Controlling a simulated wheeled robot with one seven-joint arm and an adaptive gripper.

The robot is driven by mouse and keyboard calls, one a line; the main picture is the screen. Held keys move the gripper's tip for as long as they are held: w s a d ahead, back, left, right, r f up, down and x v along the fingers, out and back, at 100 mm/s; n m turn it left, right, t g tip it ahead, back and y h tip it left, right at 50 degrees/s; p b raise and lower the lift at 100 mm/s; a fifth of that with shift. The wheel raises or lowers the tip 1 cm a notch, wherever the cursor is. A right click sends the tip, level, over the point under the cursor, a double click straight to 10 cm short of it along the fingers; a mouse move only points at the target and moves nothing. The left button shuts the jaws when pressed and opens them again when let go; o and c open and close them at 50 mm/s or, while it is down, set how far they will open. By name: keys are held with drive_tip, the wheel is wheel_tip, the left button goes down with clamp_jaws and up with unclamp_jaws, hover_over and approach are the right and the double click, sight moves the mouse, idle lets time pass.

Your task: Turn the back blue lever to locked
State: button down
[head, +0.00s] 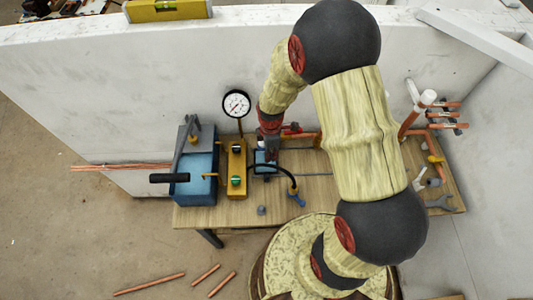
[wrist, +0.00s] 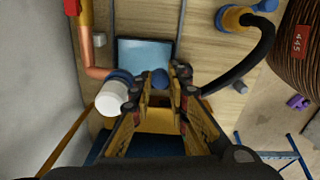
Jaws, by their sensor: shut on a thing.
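My gripper (head: 270,150) reaches down over the back of the bench, by the blue-topped box (head: 262,168). In the wrist view my gripper (wrist: 165,82) has its fingers close together around a small rounded blue piece (wrist: 160,78), which looks like the back blue lever's end. The fingers hide most of the lever, so I cannot tell its angle. Another blue handle (head: 297,199) sits near the bench front at the end of a black hose. In the wrist view this blue fitting (wrist: 222,17) is at the top right.
A large blue tool box (head: 201,178) is further left. Copper pipes (head: 412,121) rise at the right. A white wall (head: 130,100) runs behind the bench.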

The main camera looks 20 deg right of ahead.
drive_tip(key=shift+d+n, duration=0.4)
drive_tip(key=shift+n, duration=0.3)
drive_tip(key=c, duration=1.7)
unclamp_jaws()
wheel_tip(320, 180, up, 12)
